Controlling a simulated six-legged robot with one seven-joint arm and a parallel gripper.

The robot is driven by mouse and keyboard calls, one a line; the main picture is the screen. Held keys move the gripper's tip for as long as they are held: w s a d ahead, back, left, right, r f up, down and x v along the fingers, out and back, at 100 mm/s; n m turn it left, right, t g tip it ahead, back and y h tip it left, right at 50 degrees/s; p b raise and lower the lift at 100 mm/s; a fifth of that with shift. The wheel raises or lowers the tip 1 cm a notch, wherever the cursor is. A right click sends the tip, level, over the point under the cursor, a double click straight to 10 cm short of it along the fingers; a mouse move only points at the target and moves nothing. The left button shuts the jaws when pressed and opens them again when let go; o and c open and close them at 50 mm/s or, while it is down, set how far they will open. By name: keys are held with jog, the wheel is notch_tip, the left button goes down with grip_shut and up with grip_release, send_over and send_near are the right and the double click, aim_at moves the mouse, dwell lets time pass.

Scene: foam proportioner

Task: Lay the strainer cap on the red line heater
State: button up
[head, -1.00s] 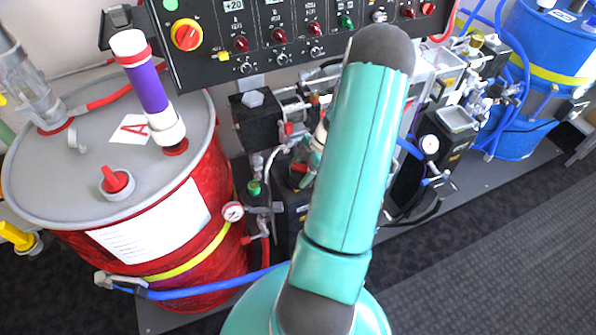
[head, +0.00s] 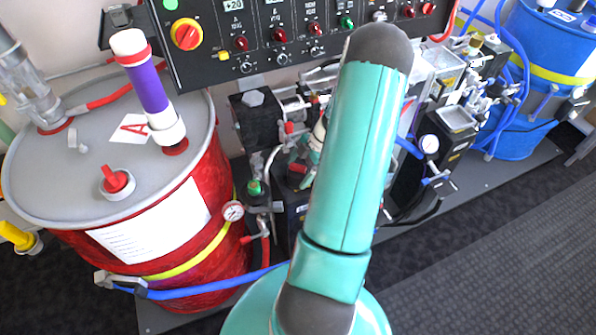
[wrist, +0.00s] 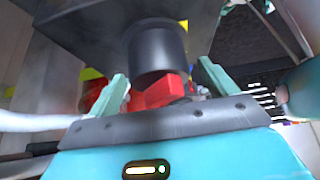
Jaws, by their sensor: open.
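My gripper (wrist: 162,70) shows in the wrist view with its two teal fingers apart. A dark grey cylinder (wrist: 157,50) hangs beyond and between the fingers, under a wide dark surface. A red faceted part (wrist: 158,92) sits below the cylinder, close to the jaws; I cannot tell whether anything touches it. In the head view my arm covers much of the machine's middle, and only bits of my gripper show at the arm's left edge. I cannot clearly identify the strainer cap or the red line heater. A black block with a hex fitting (head: 254,118) stands left of my arm.
A red drum (head: 205,255) stands at left, with a purple-banded pump (head: 150,90) on its lid. A control panel (head: 290,40) overhangs the machine. A pressure gauge (head: 232,211) and blue hose (head: 215,290) lie near my arm. A blue drum (head: 520,130) stands far right.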

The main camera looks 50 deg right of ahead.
jog(key=v, duration=1.1)
